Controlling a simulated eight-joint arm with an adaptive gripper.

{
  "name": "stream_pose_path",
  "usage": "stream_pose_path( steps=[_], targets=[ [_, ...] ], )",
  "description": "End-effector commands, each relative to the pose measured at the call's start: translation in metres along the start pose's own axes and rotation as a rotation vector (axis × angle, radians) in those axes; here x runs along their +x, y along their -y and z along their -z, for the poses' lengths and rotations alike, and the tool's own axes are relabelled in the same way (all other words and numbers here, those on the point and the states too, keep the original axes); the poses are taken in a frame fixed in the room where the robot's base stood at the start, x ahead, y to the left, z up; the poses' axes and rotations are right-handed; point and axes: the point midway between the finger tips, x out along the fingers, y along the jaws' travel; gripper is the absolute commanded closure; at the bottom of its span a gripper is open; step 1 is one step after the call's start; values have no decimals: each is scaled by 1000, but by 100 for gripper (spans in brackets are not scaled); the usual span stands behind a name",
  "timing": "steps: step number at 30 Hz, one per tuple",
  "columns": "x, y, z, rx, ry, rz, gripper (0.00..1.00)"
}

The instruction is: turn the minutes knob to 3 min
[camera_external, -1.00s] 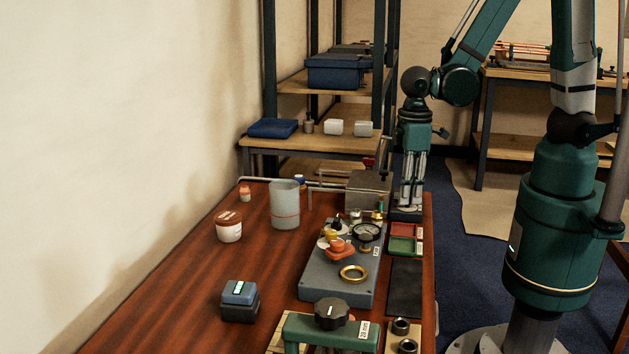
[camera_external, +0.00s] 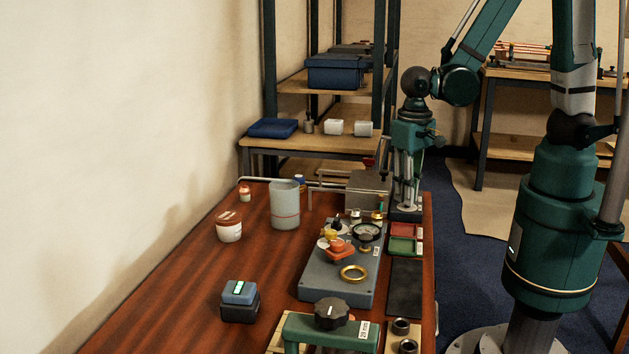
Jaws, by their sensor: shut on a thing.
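My gripper (camera_external: 408,205) points straight down at the far right corner of the table, just above a low dark base (camera_external: 406,216). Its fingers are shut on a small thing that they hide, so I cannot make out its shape. I cannot read a minutes scale or a pointer anywhere in this view. If the minutes knob is at the fingertips, it is hidden.
Left of my gripper is a grey box (camera_external: 367,190). Nearer stand red and green trays (camera_external: 402,246), a grey fixture plate (camera_external: 335,285) with a gauge (camera_external: 366,232), and a black knob (camera_external: 331,312) on a green bracket. The wooden table (camera_external: 180,290) is mostly clear at left.

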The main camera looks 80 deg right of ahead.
Motion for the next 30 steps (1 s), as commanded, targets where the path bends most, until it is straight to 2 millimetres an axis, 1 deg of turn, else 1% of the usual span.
stream_pose_path(
  steps=[6,12,26,27,28,30],
  targets=[
    [0,0,0,138,1,0,98],
    [0,0,0,208,1,0,98],
    [0,0,0,228,1,0,98],
    [0,0,0,228,1,0,84],
    [0,0,0,228,1,0,80],
    [0,0,0,228,1,0,79]
  ],
)
